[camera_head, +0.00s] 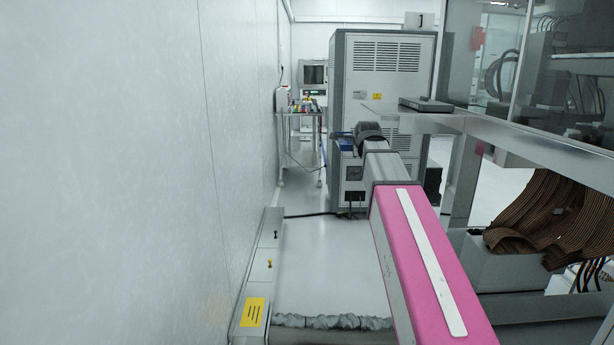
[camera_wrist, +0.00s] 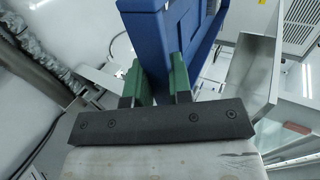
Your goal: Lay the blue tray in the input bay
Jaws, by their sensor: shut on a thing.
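The blue tray (camera_wrist: 180,32) stands on edge between the green fingertips of my gripper (camera_wrist: 157,84) in the wrist view. The fingers are shut on it, and its upper part runs out of the picture. In the head view a small blue part, likely the same tray (camera_head: 346,144), shows at the far end of my outstretched arm. My fingers cannot be made out there. I cannot tell which opening is the input bay.
A grey cabinet (camera_head: 382,82) with vents stands beyond my arm. A metal ledge (camera_head: 480,124) on the right bears a flat dark-grey object (camera_head: 425,104). A cart (camera_head: 300,112) with coloured items stands farther back. A white wall (camera_head: 120,170) closes the left; some floor (camera_head: 315,255) is clear.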

